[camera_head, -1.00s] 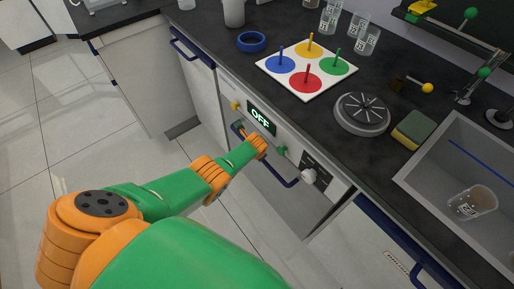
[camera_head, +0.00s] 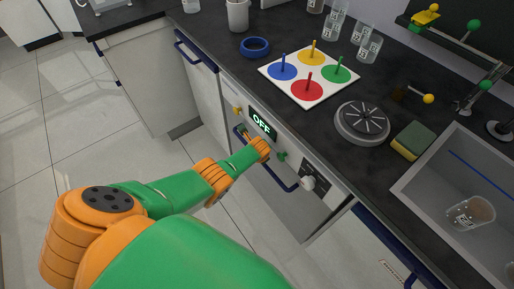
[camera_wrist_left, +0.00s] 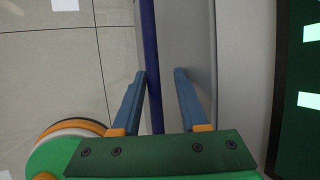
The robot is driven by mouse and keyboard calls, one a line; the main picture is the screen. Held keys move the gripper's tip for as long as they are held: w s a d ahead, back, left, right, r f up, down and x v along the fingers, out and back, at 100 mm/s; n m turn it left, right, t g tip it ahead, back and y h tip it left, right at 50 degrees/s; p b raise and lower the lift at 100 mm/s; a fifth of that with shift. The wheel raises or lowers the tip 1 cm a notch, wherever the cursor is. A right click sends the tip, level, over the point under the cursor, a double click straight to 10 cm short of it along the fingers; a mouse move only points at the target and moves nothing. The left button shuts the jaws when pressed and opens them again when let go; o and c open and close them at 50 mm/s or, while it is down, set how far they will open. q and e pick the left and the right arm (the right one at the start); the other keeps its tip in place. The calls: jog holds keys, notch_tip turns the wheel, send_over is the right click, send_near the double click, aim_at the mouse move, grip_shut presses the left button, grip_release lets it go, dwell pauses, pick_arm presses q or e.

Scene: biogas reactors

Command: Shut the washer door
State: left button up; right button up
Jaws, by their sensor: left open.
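The washer is built in under the dark counter, and its display (camera_head: 262,123) reads OFF. Its grey door (camera_head: 290,207) sits below the control panel and has a blue bar handle (camera_head: 281,179). The door looks about upright; I cannot tell whether it is fully against the frame. In the left wrist view the handle (camera_wrist_left: 151,50) runs between the fingers of my left gripper (camera_wrist_left: 159,76). The fingers are open, one on each side of the bar, with the door face beyond. In the head view my forearm and wrist hide part of the handle and door. My right gripper is not visible.
A green knob (camera_head: 282,156), a yellow knob (camera_head: 237,110) and a white knob (camera_head: 308,183) stick out of the control panel. On the counter are a coloured peg board (camera_head: 346,88), a round scale (camera_head: 362,123), a sponge (camera_head: 413,140) and a sink (camera_head: 440,187). The floor before the washer is clear.

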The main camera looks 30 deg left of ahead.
pick_arm(q)
jog(key=p+v, duration=0.1)
jog(key=v, duration=0.1)
jog(key=p+v, duration=0.4)
jog(key=shift+w+r, duration=0.2)
jog(key=shift+r, duration=0.05)
jog(key=shift+s+f, duration=0.1)
jog(key=shift+s, duration=0.15)
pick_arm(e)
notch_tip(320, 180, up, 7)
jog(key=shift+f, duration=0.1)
